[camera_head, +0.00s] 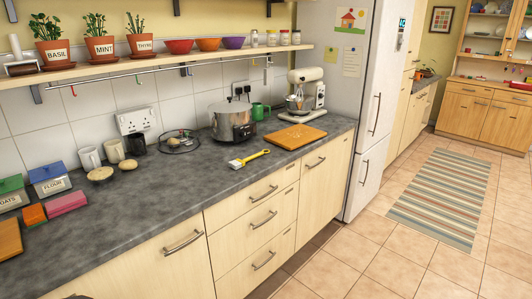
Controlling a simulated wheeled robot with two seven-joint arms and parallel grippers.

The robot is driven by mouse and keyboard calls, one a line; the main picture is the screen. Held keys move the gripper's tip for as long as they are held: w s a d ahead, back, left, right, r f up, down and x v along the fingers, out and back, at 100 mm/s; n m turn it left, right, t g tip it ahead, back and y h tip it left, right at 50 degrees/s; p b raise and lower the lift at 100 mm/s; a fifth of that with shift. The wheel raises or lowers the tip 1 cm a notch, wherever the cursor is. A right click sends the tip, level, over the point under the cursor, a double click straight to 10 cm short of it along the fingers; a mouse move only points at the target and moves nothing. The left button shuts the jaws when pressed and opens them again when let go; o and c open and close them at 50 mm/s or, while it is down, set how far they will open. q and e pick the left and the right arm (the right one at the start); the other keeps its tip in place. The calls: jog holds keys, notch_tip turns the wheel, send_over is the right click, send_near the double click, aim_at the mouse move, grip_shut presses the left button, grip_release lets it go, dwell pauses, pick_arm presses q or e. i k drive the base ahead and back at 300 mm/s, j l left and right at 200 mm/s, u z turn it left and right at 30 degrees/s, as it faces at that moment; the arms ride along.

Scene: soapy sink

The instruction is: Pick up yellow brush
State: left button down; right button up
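A yellow brush (249,158) lies on the dark grey counter (170,205), close to its front edge. Its yellow handle points right and slightly away, and its pale bristle head points left. It lies in front of the slow cooker and left of a wooden board, apart from both. Neither of my grippers shows in the head view.
A slow cooker (233,122), a wooden board (296,136) and a stand mixer (304,92) stand behind and right of the brush. Mugs (90,158) and tins (49,179) stand at left. The counter left of the brush is clear. A shelf (150,62) hangs above.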

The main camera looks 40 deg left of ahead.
aim_at(236, 164)
jog(key=u, duration=1.25)
